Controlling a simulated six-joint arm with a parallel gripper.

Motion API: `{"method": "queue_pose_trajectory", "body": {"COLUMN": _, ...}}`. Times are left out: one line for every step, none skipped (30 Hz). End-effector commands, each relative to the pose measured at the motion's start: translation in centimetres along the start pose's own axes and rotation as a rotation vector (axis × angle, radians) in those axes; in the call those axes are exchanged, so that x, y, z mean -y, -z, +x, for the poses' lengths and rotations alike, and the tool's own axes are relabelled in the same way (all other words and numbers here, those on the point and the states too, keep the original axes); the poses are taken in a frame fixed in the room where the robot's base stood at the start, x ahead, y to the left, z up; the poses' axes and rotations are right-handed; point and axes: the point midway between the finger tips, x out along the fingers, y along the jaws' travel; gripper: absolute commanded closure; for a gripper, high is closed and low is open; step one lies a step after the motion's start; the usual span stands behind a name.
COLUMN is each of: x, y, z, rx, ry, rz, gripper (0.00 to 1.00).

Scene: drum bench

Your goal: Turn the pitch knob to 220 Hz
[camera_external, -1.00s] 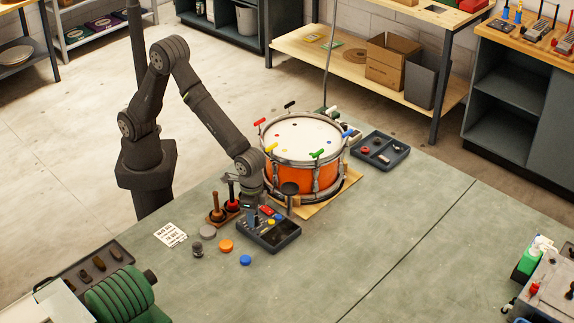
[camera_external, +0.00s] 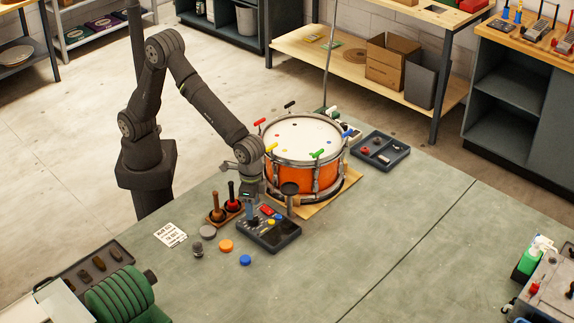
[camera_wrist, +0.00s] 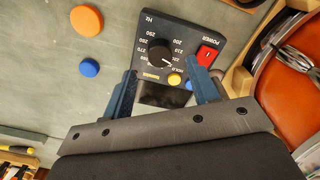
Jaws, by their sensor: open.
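The control box (camera_wrist: 188,28) is a dark panel on the bench, also seen in the external view (camera_external: 281,238). Its round black pitch knob (camera_wrist: 160,53) sits inside a ring of white numbers marked Hz. A white pointer mark on the knob aims to the lower right in the wrist view; the exact number it meets is too small to read surely. My gripper (camera_wrist: 163,73) is open, with a blue finger on each side below the knob in that view. Nothing is between the fingers. In the external view my gripper (camera_external: 252,213) is above the box's left part.
A red power switch (camera_wrist: 207,55) and small yellow (camera_wrist: 174,79) and blue buttons are beside the knob. An orange drum (camera_external: 288,178) stands close behind the box. Orange (camera_external: 226,246) and blue (camera_external: 245,260) discs lie in front.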

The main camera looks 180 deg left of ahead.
Motion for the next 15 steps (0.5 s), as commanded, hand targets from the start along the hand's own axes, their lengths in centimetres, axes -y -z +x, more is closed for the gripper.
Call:
{"method": "queue_pose_trajectory", "body": {"x": 0.0, "y": 0.1, "z": -1.5, "rx": -0.004, "ry": -0.002, "rz": 0.0, "gripper": 0.46}}
{"method": "queue_pose_trajectory", "body": {"x": 0.0, "y": 0.1, "z": -2.2, "rx": -0.005, "ry": -0.003, "rz": 0.0, "gripper": 0.46}}
{"method": "queue_pose_trajectory", "body": {"x": -0.1, "y": 0.1, "z": -3.3, "rx": -0.005, "ry": -0.003, "rz": 0.0, "gripper": 0.46}}
{"method": "queue_pose_trajectory", "body": {"x": 0.0, "y": 0.1, "z": -4.0, "rx": -0.004, "ry": -0.002, "rz": 0.0, "gripper": 0.46}}
{"method": "queue_pose_trajectory", "body": {"x": 0.0, "y": 0.1, "z": -4.7, "rx": -0.005, "ry": -0.003, "rz": 0.0, "gripper": 0.46}}
{"method": "queue_pose_trajectory", "body": {"x": 0.0, "y": 0.1, "z": -5.8, "rx": -0.005, "ry": -0.003, "rz": 0.0, "gripper": 0.46}}
{"method": "queue_pose_trajectory", "body": {"x": 0.0, "y": 0.1, "z": -6.5, "rx": -0.005, "ry": -0.003, "rz": 0.0, "gripper": 0.46}}
{"method": "queue_pose_trajectory", "body": {"x": 0.0, "y": 0.0, "z": -7.1, "rx": -0.003, "ry": -0.002, "rz": 0.0, "gripper": 0.46}}
{"method": "queue_pose_trajectory", "body": {"x": 0.0, "y": 0.1, "z": -8.1, "rx": -0.004, "ry": -0.002, "rz": 0.0, "gripper": 0.46}}
{"method": "queue_pose_trajectory", "body": {"x": 0.0, "y": 0.1, "z": -8.7, "rx": -0.004, "ry": -0.002, "rz": 0.0, "gripper": 0.46}}
{"method": "queue_pose_trajectory", "body": {"x": 0.0, "y": 0.1, "z": -9.3, "rx": -0.004, "ry": -0.002, "rz": 0.0, "gripper": 0.46}}
{"method": "queue_pose_trajectory", "body": {"x": 0.0, "y": 0.0, "z": -10.0, "rx": -0.003, "ry": -0.001, "rz": 0.0, "gripper": 0.46}}
{"method": "queue_pose_trajectory", "body": {"x": 0.0, "y": 0.0, "z": -10.5, "rx": -0.003, "ry": -0.002, "rz": 0.0, "gripper": 0.46}}
{"method": "queue_pose_trajectory", "body": {"x": 0.0, "y": 0.0, "z": -10.9, "rx": -0.002, "ry": -0.001, "rz": 0.0, "gripper": 0.46}}
{"method": "queue_pose_trajectory", "body": {"x": 0.0, "y": 0.0, "z": -11.5, "rx": -0.002, "ry": -0.001, "rz": 0.0, "gripper": 0.46}}
